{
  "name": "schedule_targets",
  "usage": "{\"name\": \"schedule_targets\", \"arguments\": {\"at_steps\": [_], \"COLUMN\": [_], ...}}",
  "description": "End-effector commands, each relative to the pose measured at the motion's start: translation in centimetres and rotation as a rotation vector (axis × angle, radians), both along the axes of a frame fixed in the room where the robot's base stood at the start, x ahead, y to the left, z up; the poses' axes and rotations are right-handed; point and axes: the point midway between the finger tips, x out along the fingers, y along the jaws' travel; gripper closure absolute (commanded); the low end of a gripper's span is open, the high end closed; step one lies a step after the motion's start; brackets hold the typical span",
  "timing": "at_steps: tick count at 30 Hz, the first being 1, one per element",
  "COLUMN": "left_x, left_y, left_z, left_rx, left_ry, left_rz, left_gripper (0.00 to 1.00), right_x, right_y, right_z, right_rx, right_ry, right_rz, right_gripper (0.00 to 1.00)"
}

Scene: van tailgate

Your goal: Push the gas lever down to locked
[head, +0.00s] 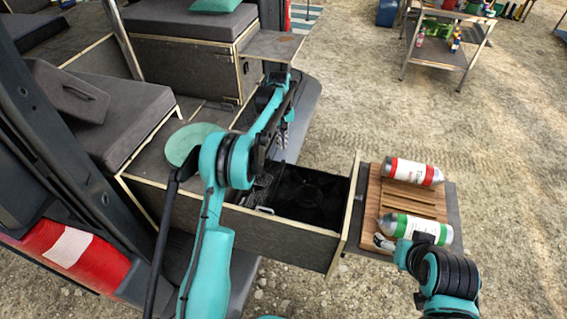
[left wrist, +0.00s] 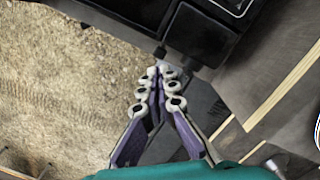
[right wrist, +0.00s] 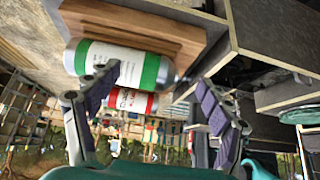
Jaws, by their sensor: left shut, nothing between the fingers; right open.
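My left gripper (left wrist: 157,76) is shut and empty in the left wrist view. Its fingertips are close to a small grey piece (left wrist: 160,53) at the edge of a black box (left wrist: 198,32); I cannot tell whether they touch, or whether this piece is the gas lever. In the head view the left gripper (head: 286,136) hangs beyond the open drawer, partly behind my arm. No lever can be made out for certain there. My right gripper (right wrist: 160,98) is open in the right wrist view, near a canister with a green-edged label (right wrist: 118,62).
The open drawer (head: 285,238) holds dark gear. Beside it, a wooden board (head: 372,207) carries the green-label canister (head: 415,228) and a red-label canister (head: 412,171). A metal cart (head: 440,53) stands at the back right. Bare ground lies between.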

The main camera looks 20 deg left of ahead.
Motion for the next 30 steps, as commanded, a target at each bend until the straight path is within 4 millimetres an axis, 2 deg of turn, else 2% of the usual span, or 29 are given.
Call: {"name": "schedule_targets", "arguments": {"at_steps": [9, 15, 30], "left_x": [-0.3, -0.4, -0.5], "left_y": [-0.3, -0.4, -0.4], "left_z": [-4.1, -6.0, -6.5], "left_rx": [0.0, 0.0, 0.0], "left_ry": [0.0, 0.0, 0.0], "left_rz": [-0.001, -0.001, 0.0], "left_gripper": [1.0, 1.0, 1.0], "right_x": [0.0, 0.0, 0.0], "right_y": [0.0, 0.0, 0.0], "right_z": [-2.6, -3.6, -3.9], "right_rx": [0.0, 0.0, 0.0], "right_ry": [0.0, 0.0, 0.0], "right_rz": [0.0, 0.0, 0.0], "right_gripper": [0.2, 0.2, 0.2]}}
